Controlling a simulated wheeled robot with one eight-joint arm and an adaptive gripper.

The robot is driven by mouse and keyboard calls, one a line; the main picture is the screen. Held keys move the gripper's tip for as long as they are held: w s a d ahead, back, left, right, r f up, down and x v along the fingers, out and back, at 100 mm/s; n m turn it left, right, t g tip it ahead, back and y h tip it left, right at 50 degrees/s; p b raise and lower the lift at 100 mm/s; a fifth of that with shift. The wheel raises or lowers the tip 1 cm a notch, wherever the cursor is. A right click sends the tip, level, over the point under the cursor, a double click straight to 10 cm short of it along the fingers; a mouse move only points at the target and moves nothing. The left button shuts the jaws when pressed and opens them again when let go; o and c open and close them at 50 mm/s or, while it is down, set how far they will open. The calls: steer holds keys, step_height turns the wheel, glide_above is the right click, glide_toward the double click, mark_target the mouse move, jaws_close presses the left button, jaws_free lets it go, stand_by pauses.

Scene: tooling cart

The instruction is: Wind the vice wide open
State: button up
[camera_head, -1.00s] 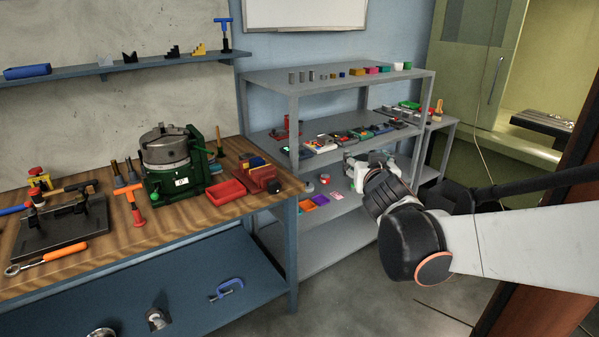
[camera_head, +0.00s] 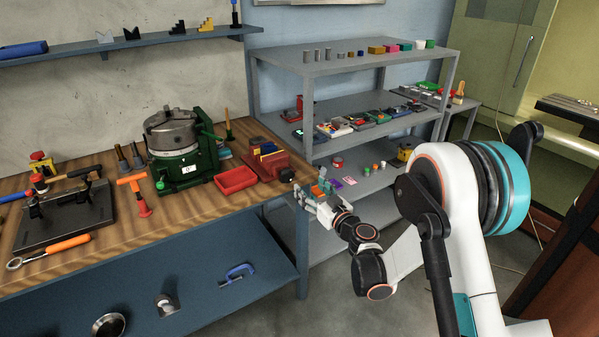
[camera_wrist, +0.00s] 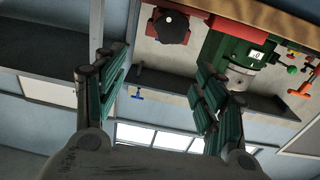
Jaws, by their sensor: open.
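A red block-like device (camera_head: 268,164), which looks like the vice, sits at the right end of the bench with yellow and dark blue parts along its top. A round black knob (camera_head: 287,175) is on its right end. In the wrist view the knob (camera_wrist: 171,27) shows at the top, in front of the red body (camera_wrist: 143,47), above the space between the fingers. My gripper (camera_head: 311,196) is open and empty, just right of and below the knob, off the bench's right edge. In the wrist view its teal-padded fingers (camera_wrist: 160,82) are spread wide. The gap between the jaws cannot be made out.
A red tray (camera_head: 236,180) and a green rotary chuck unit (camera_head: 178,160) stand left of the vice on the wooden bench (camera_head: 215,215). Grey shelving (camera_head: 300,240) with small parts stands close behind and right of my gripper. Open floor lies in front.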

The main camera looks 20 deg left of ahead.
mark_target(288, 176)
steer(key=shift+g, duration=0.3)
steer(key=b+x, duration=0.1)
steer(key=x, duration=0.3)
steer(key=f+b+x, duration=0.1)
steer(key=x, duration=0.4)
steer(key=f+b+x, duration=0.1)
steer(key=x, duration=0.4)
steer(key=shift+s+a+b, duration=0.3)
steer(key=shift+a+b, duration=0.05)
steer(key=shift+b, duration=0.05)
steer(key=c, duration=1.1)
